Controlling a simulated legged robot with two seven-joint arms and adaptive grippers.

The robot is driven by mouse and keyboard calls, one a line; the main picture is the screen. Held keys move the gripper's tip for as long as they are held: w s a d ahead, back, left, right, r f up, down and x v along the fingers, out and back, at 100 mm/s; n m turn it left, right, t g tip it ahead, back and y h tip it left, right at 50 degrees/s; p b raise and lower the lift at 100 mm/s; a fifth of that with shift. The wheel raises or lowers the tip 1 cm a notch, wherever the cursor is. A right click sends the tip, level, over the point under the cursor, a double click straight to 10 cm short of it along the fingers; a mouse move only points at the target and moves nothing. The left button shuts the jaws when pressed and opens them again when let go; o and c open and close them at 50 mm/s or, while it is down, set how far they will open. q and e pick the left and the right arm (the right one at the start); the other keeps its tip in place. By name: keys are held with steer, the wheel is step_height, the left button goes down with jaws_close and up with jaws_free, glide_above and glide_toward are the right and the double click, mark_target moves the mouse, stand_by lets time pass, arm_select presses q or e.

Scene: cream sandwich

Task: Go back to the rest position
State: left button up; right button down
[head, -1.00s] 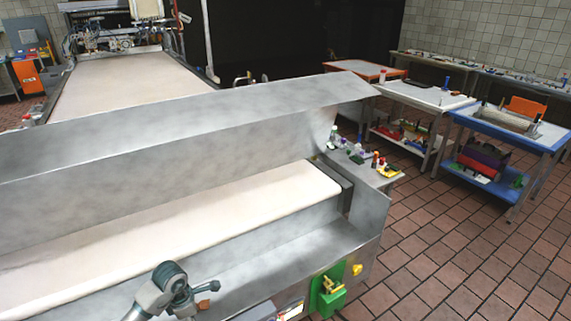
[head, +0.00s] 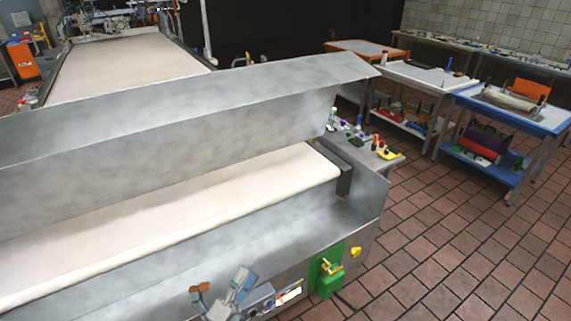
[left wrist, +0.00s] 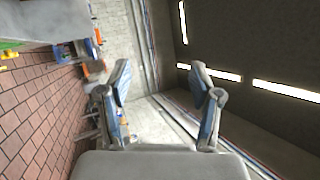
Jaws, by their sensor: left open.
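My left gripper (head: 222,292) shows at the bottom of the head view, in front of the metal machine's front face. Its fingers are apart and nothing is between them. In the left wrist view the same gripper (left wrist: 163,95) has its two blue-grey fingers spread, with only the far wall and ceiling beyond. My right gripper is not in view. No sandwich shows in these frames.
A conveyor with a pale belt (head: 180,230) and metal guards (head: 190,110) fills the left and middle. A green box (head: 328,272) is on its front. Blue (head: 525,115) and white (head: 425,75) tables stand right. The brick floor (head: 450,240) is clear.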

arm_select(q)
steer(key=s+a+f+n+g+y, duration=0.35)
steer(key=a+f+n+y, duration=0.35)
steer(key=f+n, duration=0.3)
steer(key=s+a+f+n+g+y, duration=0.35)
steer(key=a+f+n+y, duration=0.3)
steer(key=f+n, duration=0.3)
steer(key=s+d+f+n+g, duration=0.15)
steer(key=s+f+g, duration=0.35)
steer(key=s, duration=0.5)
steer(key=s+d+f+n+g, duration=0.15)
steer(key=s+f+g, duration=0.35)
steer(key=s, duration=0.5)
steer(key=s+f+p, duration=0.1)
steer(key=s+f, duration=0.1)
steer(key=f, duration=1.1)
steer(key=s+a+f+p, duration=0.1)
steer(key=s+f+p, duration=0.1)
steer(key=f, duration=1.1)
steer(key=shift+s+f+h, duration=0.15)
steer(key=shift+f+h, duration=0.1)
steer(key=shift+h, duration=0.2)
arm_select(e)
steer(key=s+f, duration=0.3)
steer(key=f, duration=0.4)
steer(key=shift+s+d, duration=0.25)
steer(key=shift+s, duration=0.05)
arm_select(q)
steer(key=shift+a+n, duration=0.1)
steer(key=shift+n, duration=0.15)
